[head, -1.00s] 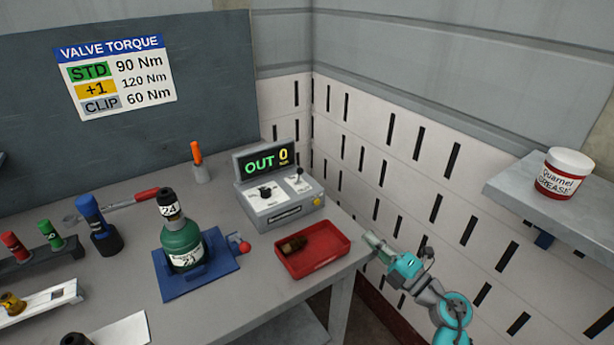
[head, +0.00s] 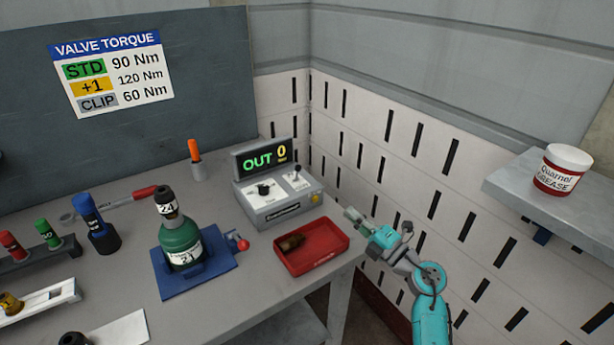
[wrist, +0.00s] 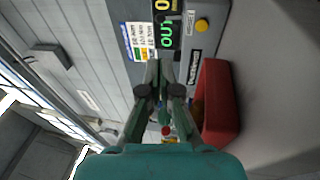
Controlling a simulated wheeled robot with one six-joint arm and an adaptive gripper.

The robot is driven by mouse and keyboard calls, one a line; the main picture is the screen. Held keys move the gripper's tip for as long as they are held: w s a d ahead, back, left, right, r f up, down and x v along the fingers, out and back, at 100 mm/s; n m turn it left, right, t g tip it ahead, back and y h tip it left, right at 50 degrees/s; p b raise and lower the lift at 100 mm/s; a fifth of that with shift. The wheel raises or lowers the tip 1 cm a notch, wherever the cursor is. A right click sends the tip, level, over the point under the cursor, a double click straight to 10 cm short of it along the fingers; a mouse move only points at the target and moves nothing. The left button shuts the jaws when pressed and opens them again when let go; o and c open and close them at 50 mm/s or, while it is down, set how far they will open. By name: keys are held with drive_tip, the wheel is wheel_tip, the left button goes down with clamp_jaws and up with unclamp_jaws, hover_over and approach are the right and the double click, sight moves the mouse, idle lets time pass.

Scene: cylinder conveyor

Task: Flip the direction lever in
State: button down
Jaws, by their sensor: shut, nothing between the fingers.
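The grey control box (head: 275,199) stands at the back right of the bench. A black knob (head: 264,188) is on the left. My gripper (head: 350,213) is shut and empty, in front of and right of the box, apart from it, above the far corner of the red tray.
A red tray (head: 334,254) holding a brown fitting lies in front of the box. A green cylinder (head: 182,245) stands in a blue fixture (head: 215,268) to the left. A slotted wall (head: 400,175) is close on the right, with a shelf (head: 505,182) holding a grease tub.

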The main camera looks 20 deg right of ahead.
sight(300, 170)
drive_tip(key=x, duration=1.8)
drive_tip(key=shift+r+g, duration=0.1)
drive_tip(key=shift+g, duration=0.2)
